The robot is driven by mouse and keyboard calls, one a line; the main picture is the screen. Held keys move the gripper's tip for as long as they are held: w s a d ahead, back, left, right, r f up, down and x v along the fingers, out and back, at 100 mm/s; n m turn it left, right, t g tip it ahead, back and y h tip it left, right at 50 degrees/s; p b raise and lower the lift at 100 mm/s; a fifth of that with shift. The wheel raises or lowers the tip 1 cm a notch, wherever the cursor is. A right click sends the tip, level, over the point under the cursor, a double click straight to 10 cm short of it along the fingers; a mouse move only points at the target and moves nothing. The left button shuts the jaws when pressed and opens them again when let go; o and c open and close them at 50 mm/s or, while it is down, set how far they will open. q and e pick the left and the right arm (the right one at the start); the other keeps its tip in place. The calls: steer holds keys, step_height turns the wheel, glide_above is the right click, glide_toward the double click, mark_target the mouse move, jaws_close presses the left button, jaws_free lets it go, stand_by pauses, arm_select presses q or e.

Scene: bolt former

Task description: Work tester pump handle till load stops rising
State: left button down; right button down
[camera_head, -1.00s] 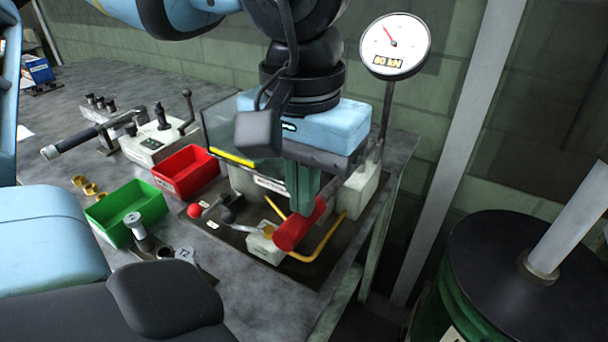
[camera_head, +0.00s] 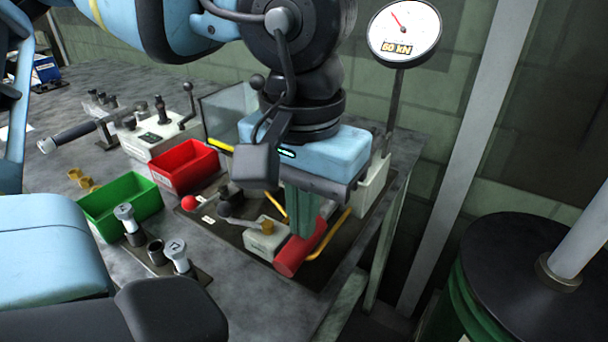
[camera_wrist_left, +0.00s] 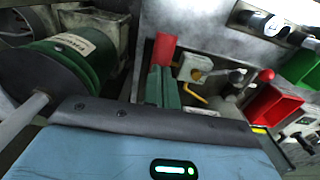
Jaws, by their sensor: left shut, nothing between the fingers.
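The pump handle ends in a red cylindrical grip (camera_head: 292,257) at the front right of the tester, beside a yellow bent bar (camera_head: 330,236). My left gripper (camera_head: 304,226) points down with its green fingers shut and empty. The fingertips are at the red grip and appear to touch it from above. In the left wrist view the red grip (camera_wrist_left: 165,48) shows just beyond the closed fingers (camera_wrist_left: 161,88). A round white load gauge (camera_head: 404,30) stands on a post at the back right; its red needle points to the upper left. My right gripper is not in view.
A red bin (camera_head: 184,167) and a green bin (camera_head: 120,208) stand left of the tester. A small red-knobbed lever (camera_head: 190,203) is close by. Plugs on a plate (camera_head: 160,255) lie in front. A green drum (camera_head: 470,290) with a dark lid stands at the right.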

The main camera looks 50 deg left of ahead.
arm_select(q)
step_height(320, 180, up, 11)
steer(key=p, duration=0.8)
steer(key=shift+f, duration=0.15)
steer(key=shift+w, duration=0.1)
stand_by(1.1)
